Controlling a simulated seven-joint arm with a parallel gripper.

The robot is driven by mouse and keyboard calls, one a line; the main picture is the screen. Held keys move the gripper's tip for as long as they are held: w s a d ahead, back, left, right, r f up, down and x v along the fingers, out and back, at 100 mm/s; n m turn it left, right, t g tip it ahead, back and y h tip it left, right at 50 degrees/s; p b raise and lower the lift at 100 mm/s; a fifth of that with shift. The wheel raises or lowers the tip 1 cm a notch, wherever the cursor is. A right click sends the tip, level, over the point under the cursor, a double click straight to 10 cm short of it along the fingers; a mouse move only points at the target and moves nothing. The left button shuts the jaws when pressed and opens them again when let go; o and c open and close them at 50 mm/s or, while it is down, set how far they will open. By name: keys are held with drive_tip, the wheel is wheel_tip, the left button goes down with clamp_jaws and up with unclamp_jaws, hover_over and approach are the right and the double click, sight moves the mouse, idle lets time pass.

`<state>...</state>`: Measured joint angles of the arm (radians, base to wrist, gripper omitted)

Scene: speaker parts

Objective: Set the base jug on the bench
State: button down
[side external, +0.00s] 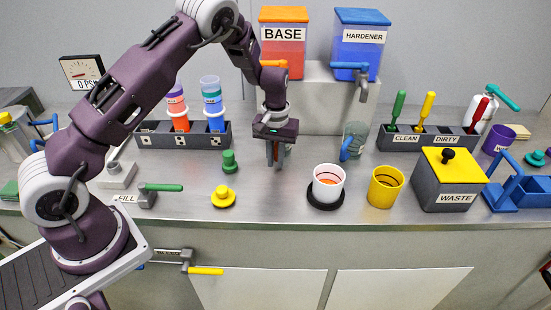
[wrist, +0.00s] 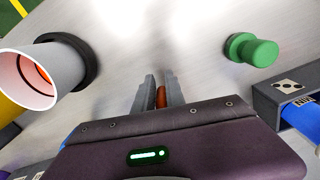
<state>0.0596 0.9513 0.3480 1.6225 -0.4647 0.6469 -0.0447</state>
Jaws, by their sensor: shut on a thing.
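My gripper (side external: 276,160) points down over the bench (side external: 275,225), left of the white cup, with its fingertips low near the surface. In the wrist view its fingers (wrist: 158,92) are shut on a narrow orange piece, which I take to be the handle of the base jug (wrist: 161,97). The jug's body is almost wholly hidden by my gripper and wrist. I cannot tell whether the jug touches the bench.
A white cup (side external: 328,183) on a black disc and a yellow cup (side external: 385,187) stand to the right. A blue-handled clear jug (side external: 354,141) stands behind them. A green knob (side external: 229,160) and yellow knob (side external: 222,195) are left. Bench front between is clear.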

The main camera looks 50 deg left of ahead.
drive_tip(key=shift+f, duration=0.35)
idle(0.4)
drive_tip(key=c, duration=1.3)
unclamp_jaws()
drive_tip(key=s+d+r+m+t, duration=0.1)
drive_tip(key=s+d+r, duration=0.15)
drive_tip(key=r, duration=0.55)
drive_tip(key=s+d+r+h, duration=0.1)
drive_tip(key=s+r, duration=0.3)
drive_tip(key=r, duration=0.4)
drive_tip(key=s+d+r+m+t, duration=0.1)
drive_tip(key=s+r, duration=0.2)
drive_tip(key=r, duration=0.5)
drive_tip(key=s+d+r+m+t, duration=0.1)
drive_tip(key=s, duration=0.6)
drive_tip(key=s+d+r+m+t, duration=0.1)
drive_tip(key=s+r+m, duration=0.1)
drive_tip(key=s, duration=0.5)
drive_tip(key=s+d+r+m+t+y, duration=0.1)
drive_tip(key=s, duration=0.7)
drive_tip(key=shift+r+m+t, duration=0.3)
drive_tip(key=shift+r, duration=0.05)
